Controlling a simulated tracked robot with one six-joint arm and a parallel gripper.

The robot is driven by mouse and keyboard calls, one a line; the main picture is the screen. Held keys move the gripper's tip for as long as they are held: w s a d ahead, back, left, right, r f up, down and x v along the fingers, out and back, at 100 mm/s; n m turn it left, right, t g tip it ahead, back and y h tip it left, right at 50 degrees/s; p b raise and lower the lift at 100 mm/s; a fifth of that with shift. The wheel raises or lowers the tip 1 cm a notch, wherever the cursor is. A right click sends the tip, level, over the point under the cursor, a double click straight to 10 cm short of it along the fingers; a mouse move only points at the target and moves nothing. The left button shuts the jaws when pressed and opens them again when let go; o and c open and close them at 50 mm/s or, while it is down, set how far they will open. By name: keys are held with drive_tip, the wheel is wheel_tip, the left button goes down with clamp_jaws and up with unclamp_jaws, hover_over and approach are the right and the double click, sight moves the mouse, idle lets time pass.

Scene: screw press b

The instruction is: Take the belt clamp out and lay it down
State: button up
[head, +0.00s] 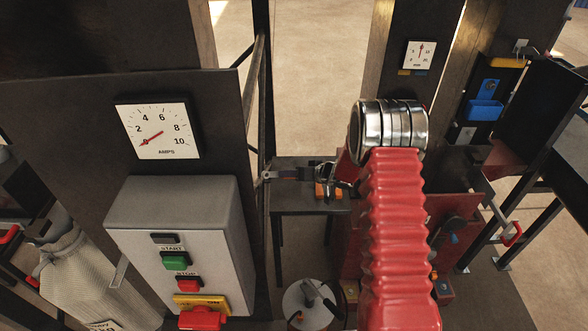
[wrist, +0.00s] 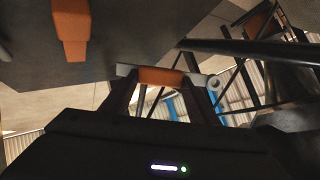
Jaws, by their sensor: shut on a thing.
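My gripper (wrist: 163,80) is shut on a short bar with an orange middle and grey metal ends, which I take to be the belt clamp (wrist: 160,76). In the head view my gripper (head: 325,175) is small and partly hidden by my red arm, over a small dark table (head: 310,206). An orange patch (head: 328,190) shows below it there; I cannot tell whether it is the clamp or another piece.
Another orange piece (wrist: 72,35) sits against a dark surface in the wrist view. A grey control box (head: 180,225) and a dark panel with an amps dial (head: 157,130) stand left. A thin frame post (head: 262,100) rises beside the table. Bare floor (head: 320,70) shows behind.

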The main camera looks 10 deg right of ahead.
drive_tip(key=shift+f, duration=0.65)
drive_tip(key=o, duration=1.2)
drive_tip(key=shift+o, duration=0.2)
drive_tip(key=shift+s, duration=0.1)
drive_tip(key=v, duration=1.3)
drive_tip(key=shift+s+d+r, duration=0.15)
drive_tip(key=shift+s+d, duration=0.05)
